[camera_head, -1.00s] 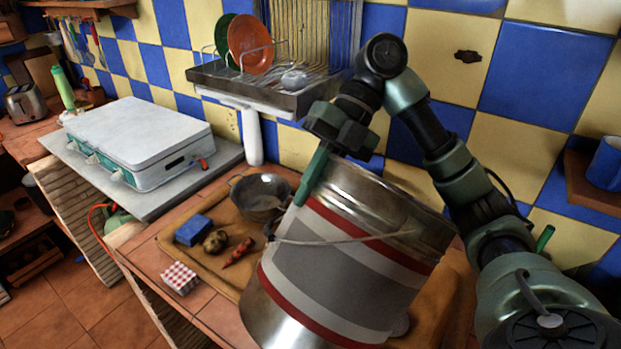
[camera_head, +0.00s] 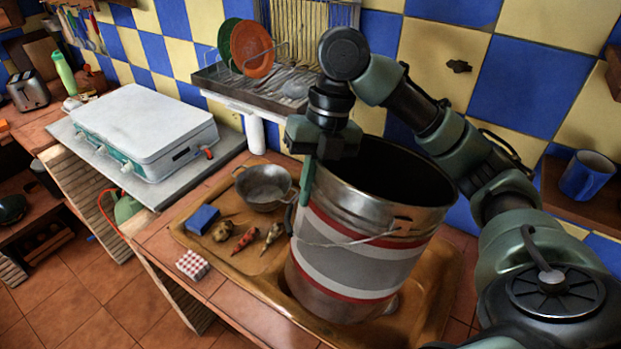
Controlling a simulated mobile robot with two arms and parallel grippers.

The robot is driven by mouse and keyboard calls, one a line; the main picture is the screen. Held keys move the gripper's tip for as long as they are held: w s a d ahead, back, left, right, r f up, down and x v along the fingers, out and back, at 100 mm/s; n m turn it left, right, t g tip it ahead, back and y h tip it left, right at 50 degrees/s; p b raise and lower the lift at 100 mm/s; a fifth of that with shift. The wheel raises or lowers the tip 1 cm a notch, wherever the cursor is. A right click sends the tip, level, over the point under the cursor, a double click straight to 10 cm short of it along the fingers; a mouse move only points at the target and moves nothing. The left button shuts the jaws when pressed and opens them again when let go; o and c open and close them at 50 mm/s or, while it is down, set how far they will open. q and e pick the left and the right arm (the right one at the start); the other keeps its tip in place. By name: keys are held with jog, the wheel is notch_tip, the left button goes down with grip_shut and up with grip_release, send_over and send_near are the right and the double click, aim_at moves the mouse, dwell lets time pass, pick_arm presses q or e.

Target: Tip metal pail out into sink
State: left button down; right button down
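The metal pail (camera_head: 355,262), silver with a red, white and grey band, is nearly upright, its dark mouth facing up. It stands in or just above the tan sink (camera_head: 225,262); its base hides part of the sink, so I cannot tell if it touches. My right gripper (camera_head: 312,178) comes down on the pail's left rim, with one green finger outside the wall. The other finger is hidden; the gripper looks shut on the rim. The pail's inside is too dark to show contents. My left gripper is not in view.
Left of the pail lie a blue sponge (camera_head: 203,220), a red pepper-like piece (camera_head: 246,239), small brownish pieces (camera_head: 272,236) and a metal bowl (camera_head: 264,188). A checkered box (camera_head: 192,265) is at the front edge. A dish rack (camera_head: 270,90) hangs behind; a white-lidded stove (camera_head: 145,130) stands left.

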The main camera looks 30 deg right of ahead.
jog(key=shift+r+h+p, duration=1)
jog(key=shift+h+p, duration=0.2)
jog(key=shift+p, duration=1.5)
jog(key=shift+t+b, duration=0.3)
jog(key=shift+h, duration=0.6)
